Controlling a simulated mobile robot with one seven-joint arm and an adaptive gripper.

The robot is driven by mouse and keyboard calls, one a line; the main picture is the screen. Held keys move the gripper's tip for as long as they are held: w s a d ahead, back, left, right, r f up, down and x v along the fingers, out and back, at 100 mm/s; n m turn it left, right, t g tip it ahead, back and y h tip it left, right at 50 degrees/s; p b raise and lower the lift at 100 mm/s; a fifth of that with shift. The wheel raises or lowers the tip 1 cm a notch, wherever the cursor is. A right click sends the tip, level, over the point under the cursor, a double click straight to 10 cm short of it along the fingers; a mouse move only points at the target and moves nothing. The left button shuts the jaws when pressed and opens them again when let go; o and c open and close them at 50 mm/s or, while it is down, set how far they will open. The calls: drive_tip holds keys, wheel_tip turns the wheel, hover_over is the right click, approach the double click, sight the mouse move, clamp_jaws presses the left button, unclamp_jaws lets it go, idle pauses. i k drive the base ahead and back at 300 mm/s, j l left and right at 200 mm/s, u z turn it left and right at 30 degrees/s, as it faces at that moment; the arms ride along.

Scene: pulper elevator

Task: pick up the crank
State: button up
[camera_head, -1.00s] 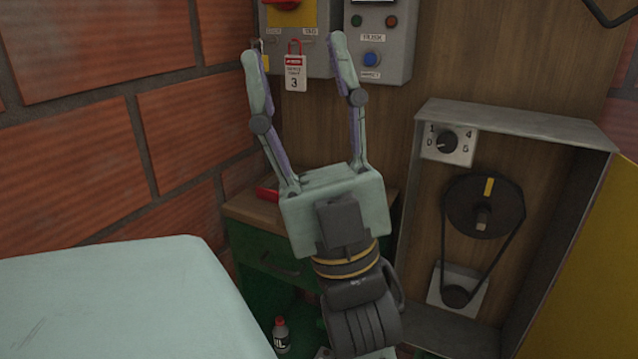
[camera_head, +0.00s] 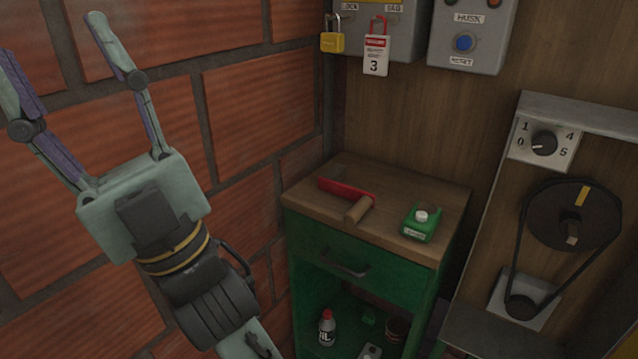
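The crank (camera_head: 348,190) looks like a red flat bar with a brown wooden grip at its right end. It lies on the wooden top of a green cabinet (camera_head: 360,252), near the back left of that top. My gripper (camera_head: 52,48) is open and empty, its two fingers spread wide and pointing up. It is in front of the brick wall at the left of the picture, well to the left of the crank and apart from it. Nothing hides the crank.
A green container (camera_head: 421,226) stands right of the crank. Bottles and cans stand in the cabinet's open lower part. A yellow padlock (camera_head: 332,42) and red-and-white tag (camera_head: 375,56) hang above. At right is a belt-and-pulley box with a dial (camera_head: 543,143). The brick wall (camera_head: 258,95) bounds the left.

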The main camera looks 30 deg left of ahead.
sight(329, 182)
drive_tip(key=u, duration=0.7)
drive_tip(key=j+z, duration=0.2)
drive_tip(key=z, duration=0.2)
drive_tip(key=j+z, duration=0.2)
drive_tip(key=z, duration=0.25)
drive_tip(key=k+j+z, duration=0.15)
drive_tip(key=z, duration=0.25)
